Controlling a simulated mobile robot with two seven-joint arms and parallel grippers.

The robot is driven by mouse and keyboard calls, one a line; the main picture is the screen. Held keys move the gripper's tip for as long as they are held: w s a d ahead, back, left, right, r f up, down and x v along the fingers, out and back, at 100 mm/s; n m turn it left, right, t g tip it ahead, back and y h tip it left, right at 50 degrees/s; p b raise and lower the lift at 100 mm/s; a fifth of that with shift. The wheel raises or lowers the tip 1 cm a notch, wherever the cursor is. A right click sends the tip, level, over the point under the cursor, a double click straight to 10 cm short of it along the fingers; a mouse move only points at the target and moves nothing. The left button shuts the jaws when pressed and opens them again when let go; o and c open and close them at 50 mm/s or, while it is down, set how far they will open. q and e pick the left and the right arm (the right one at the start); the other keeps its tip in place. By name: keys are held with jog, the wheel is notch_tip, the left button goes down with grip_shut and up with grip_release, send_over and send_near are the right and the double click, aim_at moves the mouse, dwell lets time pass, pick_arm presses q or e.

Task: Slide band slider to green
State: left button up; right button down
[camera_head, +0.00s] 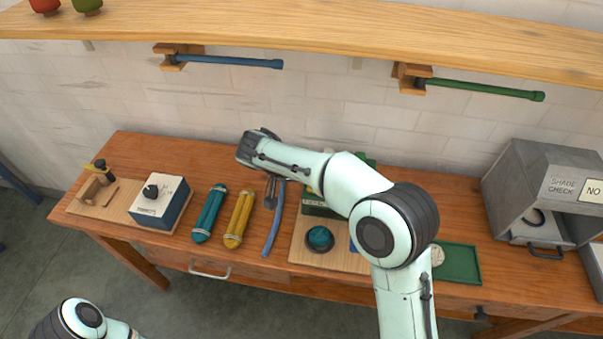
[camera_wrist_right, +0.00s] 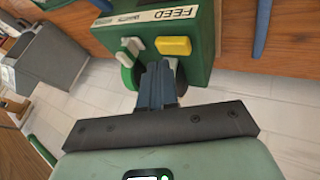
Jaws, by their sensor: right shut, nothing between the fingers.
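A green box labelled FEED (camera_wrist_right: 190,22) fills the top of the right wrist view. A yellow block (camera_wrist_right: 174,46) and a pale grey block (camera_wrist_right: 135,46) sit on its face, with a green rounded part (camera_wrist_right: 127,75) below. I cannot tell which of these is the band slider. My right gripper (camera_wrist_right: 158,70) is shut and empty, its tips just below and between the two blocks; contact is unclear. In the head view my right arm hides most of the green box (camera_head: 318,211), and the right gripper (camera_head: 271,198) points down left of it. My left gripper is out of view.
Teal (camera_head: 209,214) and yellow (camera_head: 239,219) skeins and a blue curved strip (camera_head: 272,234) lie left of the box. A dial box (camera_head: 160,200) stands further left. A green tray (camera_head: 460,264) and the grey shade-check booth (camera_head: 525,185) are right. A wooden shelf (camera_head: 330,28) runs above.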

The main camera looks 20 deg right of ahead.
jog(key=x, duration=0.3)
jog(key=shift+s+d, duration=0.1)
jog(key=shift+d, duration=0.2)
jog(key=shift+s+d, duration=0.65)
jog(key=shift+d, duration=0.3)
jog(key=shift+s+d, duration=0.3)
jog(key=shift+d, duration=0.15)
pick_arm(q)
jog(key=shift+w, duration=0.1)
pick_arm(e)
jog(key=shift+s+d, duration=0.1)
jog(key=shift+d, duration=0.1)
jog(key=s+d+b, duration=0.2)
jog(key=d, duration=0.1)
jog(key=s+d+b, duration=0.1)
jog(key=shift+s+d+b, duration=0.1)
jog(key=shift+d+b, duration=0.25)
jog(key=shift+d, duration=0.05)
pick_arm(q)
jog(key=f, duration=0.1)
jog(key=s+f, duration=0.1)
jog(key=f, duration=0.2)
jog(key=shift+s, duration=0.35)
